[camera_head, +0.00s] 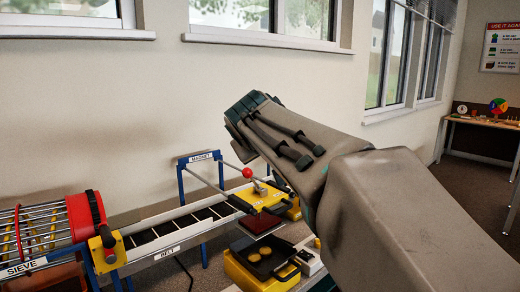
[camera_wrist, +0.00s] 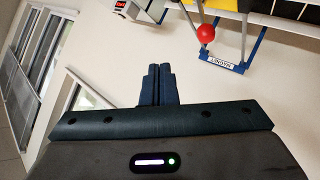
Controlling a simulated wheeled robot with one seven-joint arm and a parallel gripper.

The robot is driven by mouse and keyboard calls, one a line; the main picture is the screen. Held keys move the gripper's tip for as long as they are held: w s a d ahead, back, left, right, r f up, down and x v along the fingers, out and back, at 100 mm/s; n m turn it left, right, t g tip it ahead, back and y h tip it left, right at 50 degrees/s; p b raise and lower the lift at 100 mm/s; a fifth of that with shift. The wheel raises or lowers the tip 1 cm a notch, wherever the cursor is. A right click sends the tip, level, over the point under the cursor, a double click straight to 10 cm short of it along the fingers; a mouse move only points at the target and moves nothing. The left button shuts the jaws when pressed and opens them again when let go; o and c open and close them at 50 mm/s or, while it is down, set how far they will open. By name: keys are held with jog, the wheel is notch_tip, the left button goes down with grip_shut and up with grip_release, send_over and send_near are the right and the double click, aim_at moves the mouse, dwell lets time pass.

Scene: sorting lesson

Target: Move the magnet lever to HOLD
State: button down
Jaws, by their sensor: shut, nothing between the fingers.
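The magnet lever shows in the head view as a thin rod with a red ball knob (camera_head: 247,172), beside the blue frame with the MAGNET sign (camera_head: 201,157). The red knob (camera_wrist: 206,33) also shows in the wrist view at the upper right, next to the MAGNET sign (camera_wrist: 220,61). My gripper (camera_wrist: 159,70) is shut and empty, with its fingers together. It is apart from the knob, which lies to the right of and above the fingertips in the wrist view. In the head view my arm hides the fingers. No HOLD marking is readable.
A belt (camera_head: 170,236) on a blue frame runs toward a yellow unit (camera_head: 262,197). A red sieve drum (camera_head: 87,216) stands at the left. A yellow box with round discs (camera_head: 258,262) is in front. Wall and windows are behind; a side table (camera_head: 485,122) stands far right.

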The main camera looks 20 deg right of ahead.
jog(key=v, duration=0.5)
jog(key=shift+s+a+f, duration=0.15)
jog(key=shift+s+f, duration=0.05)
